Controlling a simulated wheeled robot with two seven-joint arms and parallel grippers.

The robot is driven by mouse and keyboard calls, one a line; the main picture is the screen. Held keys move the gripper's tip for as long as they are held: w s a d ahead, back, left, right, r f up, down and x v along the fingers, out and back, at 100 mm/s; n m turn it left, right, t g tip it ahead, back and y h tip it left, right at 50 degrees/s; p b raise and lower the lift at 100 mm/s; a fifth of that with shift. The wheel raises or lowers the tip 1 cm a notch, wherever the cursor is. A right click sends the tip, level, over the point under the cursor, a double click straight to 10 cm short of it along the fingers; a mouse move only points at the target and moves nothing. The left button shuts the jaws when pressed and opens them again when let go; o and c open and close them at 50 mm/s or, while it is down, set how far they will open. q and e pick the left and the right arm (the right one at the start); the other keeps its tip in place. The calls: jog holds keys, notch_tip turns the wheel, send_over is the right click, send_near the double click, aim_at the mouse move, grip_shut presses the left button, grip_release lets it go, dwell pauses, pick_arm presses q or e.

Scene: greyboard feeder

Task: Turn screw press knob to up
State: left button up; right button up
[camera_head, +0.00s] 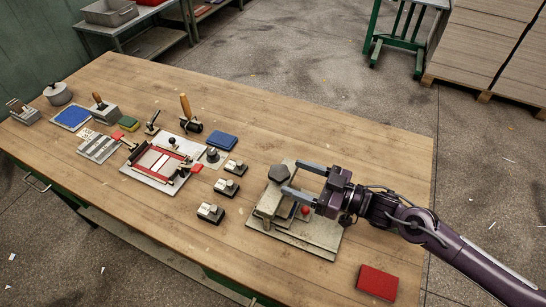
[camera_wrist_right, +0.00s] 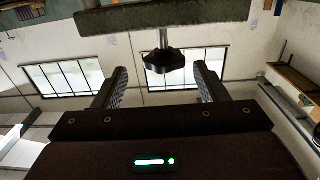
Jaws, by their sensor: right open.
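The screw press (camera_head: 322,238) stands on the table's right part, with a grey base plate. Its dark lobed knob (camera_head: 278,173) shows at the top, just left of my right gripper (camera_head: 292,177). My right gripper is open and empty, its two fingers pointing left toward the knob. In the right wrist view the dark knob (camera_wrist_right: 163,60) sits on a metal rod under a thick bar (camera_wrist_right: 165,17), between the two fingers in the picture. I see no contact. A small red ball (camera_head: 305,211) shows below the gripper. Part of the press is hidden by the gripper. My left gripper is not in view.
Several small grey switch-like boxes (camera_head: 227,187) stand left of the press. A red-framed fixture (camera_head: 150,178) lies farther left. A red pad (camera_head: 378,282) lies near the front right edge. The wooden table (camera_head: 330,125) is clear behind the press.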

aim_at(270, 169)
jog(key=a, duration=0.2)
jog(key=a+r+p, duration=0.1)
jog(key=a, duration=0.1)
jog(key=shift+w, duration=0.35)
jog(key=shift+w+a+f+p, duration=0.2)
jog(key=shift+w+a, duration=0.25)
jog(key=shift+a, duration=0.25)
jog(key=shift+w+a+f+p, duration=0.2)
jog(key=shift+w+a, duration=0.2)
jog(key=shift+a, duration=0.25)
jog(key=shift+s+r, duration=0.1)
jog(key=c, duration=1)
